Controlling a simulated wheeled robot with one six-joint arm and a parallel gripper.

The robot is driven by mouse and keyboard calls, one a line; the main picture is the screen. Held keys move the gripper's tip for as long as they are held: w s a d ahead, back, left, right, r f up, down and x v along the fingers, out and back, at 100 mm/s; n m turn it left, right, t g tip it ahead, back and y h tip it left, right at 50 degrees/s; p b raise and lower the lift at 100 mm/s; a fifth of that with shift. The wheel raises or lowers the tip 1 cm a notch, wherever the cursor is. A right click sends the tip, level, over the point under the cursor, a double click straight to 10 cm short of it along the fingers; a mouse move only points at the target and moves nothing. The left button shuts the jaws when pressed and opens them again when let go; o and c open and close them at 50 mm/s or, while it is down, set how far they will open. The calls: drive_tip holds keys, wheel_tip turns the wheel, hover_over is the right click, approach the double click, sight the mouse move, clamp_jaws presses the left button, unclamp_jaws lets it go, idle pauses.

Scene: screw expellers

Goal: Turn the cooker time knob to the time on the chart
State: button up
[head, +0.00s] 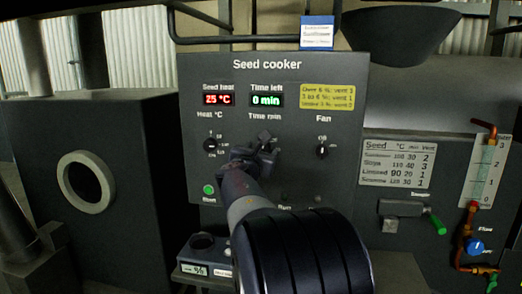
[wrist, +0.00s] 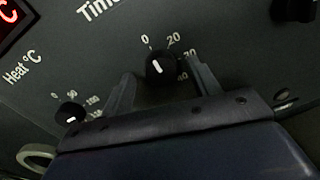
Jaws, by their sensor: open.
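The time knob (wrist: 153,56) is a round black knob under the "Time min" label. Its white mark lines up roughly with the 0; 20, 30 and 40 are printed around its right side. In the head view the knob (head: 264,137) is partly hidden by my gripper (head: 258,155). My gripper (wrist: 160,70) is open, with one finger on each side of the knob; I cannot tell whether they touch it. The time display (head: 267,100) reads 0 min. The chart (head: 397,163) at the right lists seeds with °C, min and vent columns. A blue-and-white card (head: 317,33) above the panel appears to read "Sunflower".
The heat knob (wrist: 70,114) is close to my left finger. The fan knob (head: 322,151) is to the right. The heat display (head: 219,99) reads 25 °C. A green button (head: 208,189) is at the panel's lower left. Pipes with a blue valve (head: 476,246) stand far right.

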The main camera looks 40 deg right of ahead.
drive_tip(key=shift+w+d, duration=0.25)
drive_tip(key=shift+d, duration=0.2)
drive_tip(key=c, duration=1)
